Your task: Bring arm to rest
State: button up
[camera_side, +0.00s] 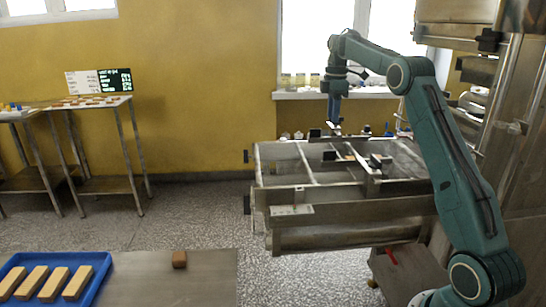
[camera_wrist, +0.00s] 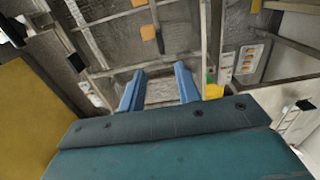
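My gripper (camera_side: 334,122) hangs from my teal arm, pointing down above the back part of the metal enrober frame (camera_side: 290,193) in the side view. In the wrist view, the two blue fingers of my gripper (camera_wrist: 158,84) stand apart with a clear gap. Nothing shows between them; only grey metal lies beyond. The fingertips are small in the side view, and their exact height above the frame is hard to tell.
Jars (camera_side: 300,80) line the windowsill. A steel machine stands at the right. Open floor lies left of the enrober.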

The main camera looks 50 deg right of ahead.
jog(key=s+a+r+m+t, duration=0.1)
jog(key=s+a+r, duration=0.2)
jog(key=a, duration=0.4)
jog(key=s+a+r+m+t, duration=0.1)
jog(key=s+a+r+m, duration=0.15)
jog(key=a, duration=0.45)
jog(key=s+a+r+m+t, duration=0.1)
jog(key=s+a+r, duration=0.25)
jog(key=a, duration=0.45)
jog(key=s+a+f+m+t, duration=0.1)
jog(key=s+a+f, duration=0.4)
jog(key=s, duration=0.5)
jog(key=s+a+f+m+t, duration=0.1)
jog(key=s+a+f+m, duration=0.2)
jog(key=s, duration=0.7)
jog(key=a+f, duration=0.2)
jog(key=a, duration=0.1)
jog(key=shift+a+t, duration=0.3)
jog(key=shift+a, duration=0.1)
